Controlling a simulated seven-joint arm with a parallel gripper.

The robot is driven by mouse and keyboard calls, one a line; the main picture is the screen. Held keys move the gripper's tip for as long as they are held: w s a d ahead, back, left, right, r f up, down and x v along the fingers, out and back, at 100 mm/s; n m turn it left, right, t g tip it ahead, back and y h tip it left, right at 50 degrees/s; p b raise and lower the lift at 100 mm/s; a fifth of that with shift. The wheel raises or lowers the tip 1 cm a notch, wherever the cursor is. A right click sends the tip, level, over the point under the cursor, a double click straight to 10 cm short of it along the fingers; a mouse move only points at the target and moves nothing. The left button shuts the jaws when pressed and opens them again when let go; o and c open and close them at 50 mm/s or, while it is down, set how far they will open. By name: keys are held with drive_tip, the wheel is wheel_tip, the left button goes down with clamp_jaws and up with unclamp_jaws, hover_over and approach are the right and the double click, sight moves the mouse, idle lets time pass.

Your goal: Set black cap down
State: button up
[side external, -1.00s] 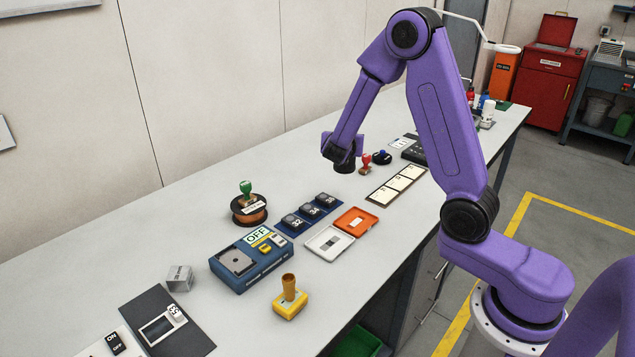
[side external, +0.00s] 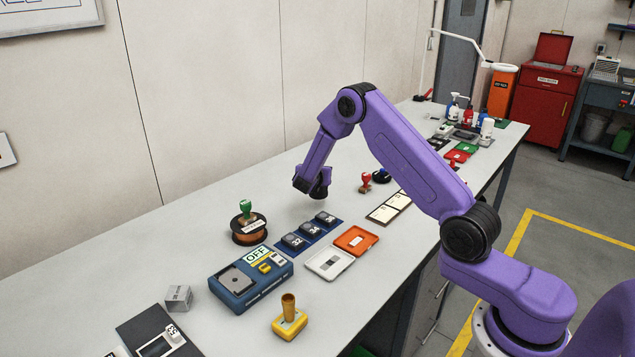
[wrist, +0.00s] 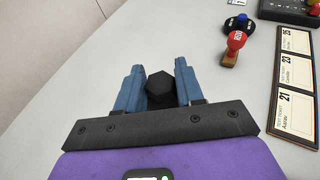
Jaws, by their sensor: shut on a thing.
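The black cap (wrist: 160,88), with a six-sided top, sits between the two blue fingers of my gripper (wrist: 160,78) in the wrist view. The fingers are shut on it. In the side view my gripper (side external: 312,189) hangs low over the grey bench, left of the red-handled stamp and behind the blue strip. The cap's outline is hard to part from the dark gripper there, and I cannot tell whether it touches the bench.
The red-handled stamp (side external: 365,182) also shows in the wrist view (wrist: 233,48), beside a card strip (wrist: 298,90). A spool (side external: 248,232) with a green-handled stamp, a blue strip (side external: 309,242) with dark blocks, and an orange tray (side external: 356,240) stand nearer. Bench (side external: 215,205) is bare behind the spool.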

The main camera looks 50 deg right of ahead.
drive_tip(key=shift+w+f, duration=0.2)
drive_tip(key=shift+f, duration=0.1)
drive_tip(key=shift+w+f, duration=0.1)
drive_tip(key=shift+f, duration=1.45)
drive_tip(key=shift+f, duration=0.1)
drive_tip(key=o, duration=1.1)
